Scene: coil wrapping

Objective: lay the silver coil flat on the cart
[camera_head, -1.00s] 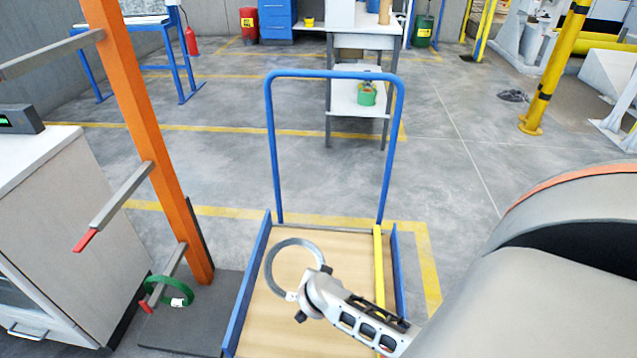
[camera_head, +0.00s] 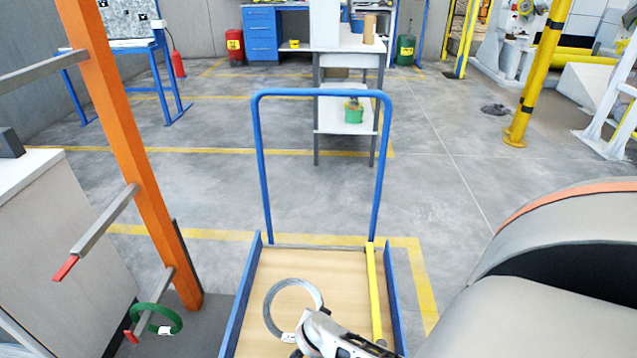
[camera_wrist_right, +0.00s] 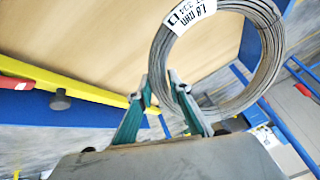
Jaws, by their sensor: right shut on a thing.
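The silver coil (camera_head: 270,303) is a ring of wire with a white label, above the wooden deck of the blue cart (camera_head: 262,269). My right gripper (camera_head: 306,343) is shut on the coil's near edge in the head view. In the right wrist view the coil (camera_wrist_right: 262,75) stands up from between the green-sided fingers of my right gripper (camera_wrist_right: 168,95), its label facing the camera. The deck (camera_wrist_right: 90,40) lies behind it. The gap between coil and deck is hard to judge. My left gripper is not in view.
A yellow bar (camera_head: 374,290) runs along the deck's right side. The blue handle (camera_head: 320,93) rises at the cart's far end. An orange rack (camera_head: 125,160) with grey pegs stands at left, a green coil (camera_head: 158,318) on its low peg.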

